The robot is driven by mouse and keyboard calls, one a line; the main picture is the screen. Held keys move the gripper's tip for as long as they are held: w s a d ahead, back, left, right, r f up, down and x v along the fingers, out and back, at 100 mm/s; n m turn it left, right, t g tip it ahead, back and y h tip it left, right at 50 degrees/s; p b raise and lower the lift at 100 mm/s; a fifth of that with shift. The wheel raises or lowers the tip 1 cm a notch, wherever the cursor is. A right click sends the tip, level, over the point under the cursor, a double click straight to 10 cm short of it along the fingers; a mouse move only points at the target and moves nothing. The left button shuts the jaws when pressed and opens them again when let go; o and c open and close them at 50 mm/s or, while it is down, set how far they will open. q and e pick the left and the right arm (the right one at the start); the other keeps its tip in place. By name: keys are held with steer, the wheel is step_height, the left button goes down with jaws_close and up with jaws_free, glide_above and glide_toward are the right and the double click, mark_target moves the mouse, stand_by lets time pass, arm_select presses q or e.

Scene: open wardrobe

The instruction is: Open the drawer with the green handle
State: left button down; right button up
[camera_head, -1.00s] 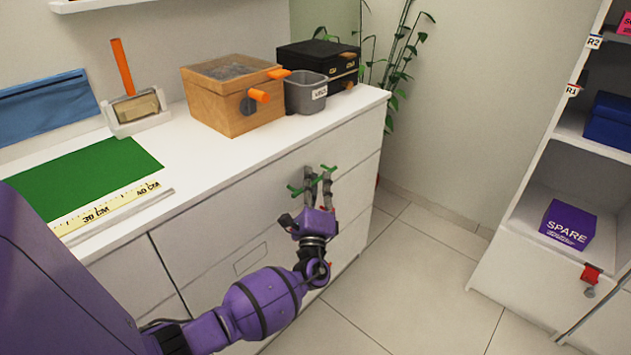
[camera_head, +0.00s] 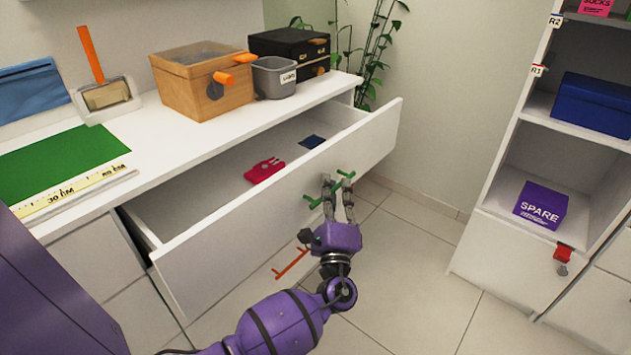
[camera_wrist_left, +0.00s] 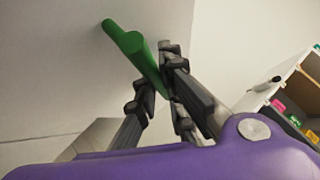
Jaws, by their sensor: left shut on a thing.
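The white drawer (camera_head: 230,243) stands pulled out from the white cabinet, its inside visible from above. Its green handle (camera_head: 312,201) is on the front panel near the right end. My left gripper (camera_head: 338,188) is shut on the green handle, in front of the drawer panel. In the left wrist view the green handle (camera_wrist_left: 138,52) runs between the fingers of my left gripper (camera_wrist_left: 160,85). Inside the drawer lie a pink-red item (camera_head: 265,170) and a dark blue flat item (camera_head: 312,142). My right gripper is not in view.
A red handle (camera_head: 291,264) shows below the open drawer. On the cabinet top are a wooden box (camera_head: 190,95), a grey bin (camera_head: 272,80), a black case (camera_head: 290,45) and a green mat (camera_head: 60,165). A shelf unit (camera_head: 500,235) stands right; tiled floor lies between.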

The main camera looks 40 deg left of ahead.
arm_select(q)
steer(key=s+d+b, duration=0.1)
steer(key=d+b, duration=0.2)
steer(key=d, duration=1.5)
steer(key=shift+s+d, duration=0.3)
steer(key=shift+d, duration=0.05)
steer(key=shift+f, duration=0.1)
steer(key=c, duration=2.1)
jaws_free()
steer(key=v, duration=1.2)
